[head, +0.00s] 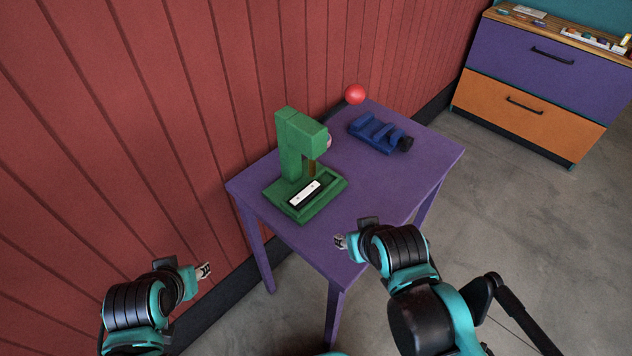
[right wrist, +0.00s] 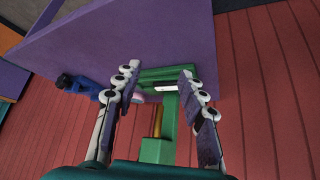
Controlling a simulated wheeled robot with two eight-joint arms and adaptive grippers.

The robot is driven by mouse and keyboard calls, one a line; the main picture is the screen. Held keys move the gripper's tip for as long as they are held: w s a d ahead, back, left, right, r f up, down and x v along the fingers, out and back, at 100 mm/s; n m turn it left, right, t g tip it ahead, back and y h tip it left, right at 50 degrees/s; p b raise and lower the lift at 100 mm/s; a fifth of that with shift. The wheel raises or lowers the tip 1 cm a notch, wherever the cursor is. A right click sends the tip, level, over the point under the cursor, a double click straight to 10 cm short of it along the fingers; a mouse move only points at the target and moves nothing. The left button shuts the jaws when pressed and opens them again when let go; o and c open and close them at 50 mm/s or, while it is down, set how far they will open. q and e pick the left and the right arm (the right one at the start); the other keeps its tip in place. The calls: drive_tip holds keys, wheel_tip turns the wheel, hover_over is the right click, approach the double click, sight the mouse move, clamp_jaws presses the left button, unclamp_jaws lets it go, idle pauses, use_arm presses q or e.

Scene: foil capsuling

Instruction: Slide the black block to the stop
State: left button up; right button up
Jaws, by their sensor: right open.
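A black block with a white top (head: 304,194) lies in the recess of the green press base (head: 320,208). Its pale top also shows in the right wrist view (right wrist: 170,87). The green press column (head: 290,150) stands behind it with its arm overhanging. I cannot make out a separate stop. My right gripper (head: 340,241) is open and empty, at the table's front edge, right of and nearer than the base. In the right wrist view its fingers (right wrist: 158,88) frame the press, apart from it. My left gripper (head: 206,270) is off the table's left side; its finger opening is too small to tell.
A blue cradle (head: 372,133) lies on the purple table (head: 420,170), with a dark round piece (head: 405,144) at its right end. A red ball (head: 355,94) shows at the table's back edge. A red wall is behind. The table's right part is clear.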

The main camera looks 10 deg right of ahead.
drive_tip(key=o, duration=0.5)
drive_tip(key=shift+w+a+r+m, duration=0.1)
drive_tip(key=shift+w+r+m, duration=0.1)
drive_tip(key=shift+w+m, duration=0.1)
drive_tip(key=o, duration=0.6)
drive_tip(key=w+m, duration=0.1)
drive_tip(key=m, duration=0.1)
drive_tip(key=w+r+m+p, duration=0.1)
drive_tip(key=w+m, duration=0.1)
drive_tip(key=w+a+r+m+p, duration=0.1)
drive_tip(key=m, duration=0.2)
drive_tip(key=shift+w+g+y, duration=0.3)
drive_tip(key=shift+w+y, duration=0.1)
drive_tip(key=m+g+y+p, duration=0.25)
drive_tip(key=m+p, duration=0.25)
drive_tip(key=m, duration=1.7)
approach(306, 193)
drive_tip(key=f, duration=0.2)
drive_tip(key=shift+a+r+t, duration=0.2)
drive_tip(key=shift+t, duration=0.25)
drive_tip(key=shift+b+x, duration=1.1)
drive_tip(key=shift+x, duration=2.8)
drive_tip(key=shift+c, duration=0.3)
